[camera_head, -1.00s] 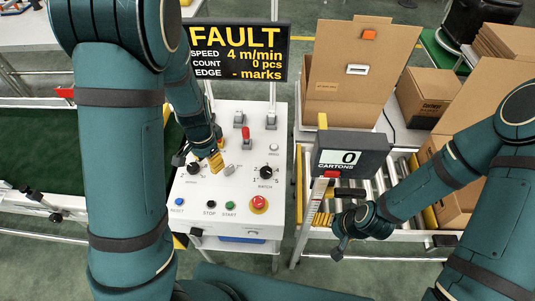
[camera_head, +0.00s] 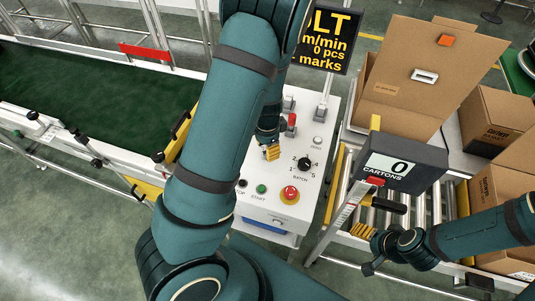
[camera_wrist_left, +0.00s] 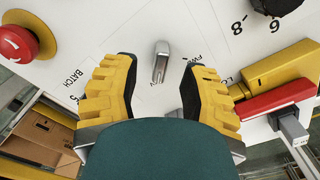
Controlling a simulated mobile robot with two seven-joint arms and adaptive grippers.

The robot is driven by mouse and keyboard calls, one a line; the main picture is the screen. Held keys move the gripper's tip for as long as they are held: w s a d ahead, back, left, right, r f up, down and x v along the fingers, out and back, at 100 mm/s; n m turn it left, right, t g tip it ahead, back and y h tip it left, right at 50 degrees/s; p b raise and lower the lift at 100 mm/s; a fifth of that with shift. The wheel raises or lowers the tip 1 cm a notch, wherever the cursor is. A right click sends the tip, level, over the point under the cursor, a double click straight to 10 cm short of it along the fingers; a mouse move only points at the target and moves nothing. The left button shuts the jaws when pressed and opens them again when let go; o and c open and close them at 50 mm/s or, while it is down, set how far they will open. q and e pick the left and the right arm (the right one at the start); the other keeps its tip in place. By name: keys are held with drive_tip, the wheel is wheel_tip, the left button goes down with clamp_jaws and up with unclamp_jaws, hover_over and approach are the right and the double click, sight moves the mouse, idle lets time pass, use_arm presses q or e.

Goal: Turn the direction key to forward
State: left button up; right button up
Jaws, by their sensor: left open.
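The direction key shows in the left wrist view as a small grey metal handle (camera_wrist_left: 160,62) on the white panel (camera_wrist_left: 120,20). Partly covered lettering lies beside it; I cannot tell which position it points to. My left gripper (camera_wrist_left: 158,90) is open, with one yellow ridged finger on each side of the key and a visible gap to both. In the head view my left gripper (camera_head: 271,153) is over the control panel (camera_head: 312,178), and the key is hidden there. My right gripper (camera_head: 362,231) is by the roller conveyor, away from the panel; its opening is unclear.
A red stop button (camera_head: 289,194), batch knob (camera_head: 305,163) and red-tipped lever (camera_head: 292,120) stand near the left gripper. The display (camera_head: 328,42) is partly covered by my arm. The cartons counter (camera_head: 400,160) and open carton (camera_head: 425,75) are to the right.

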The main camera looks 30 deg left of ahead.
use_arm(q)
drive_tip(key=shift+f, duration=1.35)
drive_tip(key=shift+o, duration=0.2)
clamp_jaws()
